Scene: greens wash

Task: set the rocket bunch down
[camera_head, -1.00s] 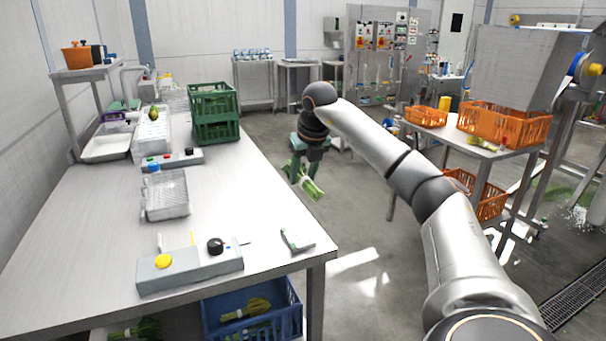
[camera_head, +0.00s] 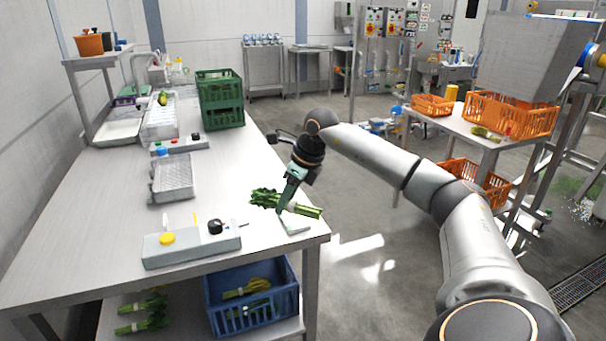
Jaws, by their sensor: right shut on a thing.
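The rocket bunch (camera_head: 268,198) is a green leafy bundle with a pale band and stems pointing right. My right gripper (camera_head: 287,205) is shut on it near the band. It is over the right edge of the steel table (camera_head: 110,205), just above a small pale flat object (camera_head: 295,225). I cannot tell whether the bunch touches the table. My left gripper is not in view.
A grey control box (camera_head: 192,246) with yellow and black knobs and a clear tray (camera_head: 171,180) stand left of the bunch. Green crates (camera_head: 220,100) stand farther back. Below are a blue crate (camera_head: 252,305) and more greens (camera_head: 142,315). The table's left-middle is clear.

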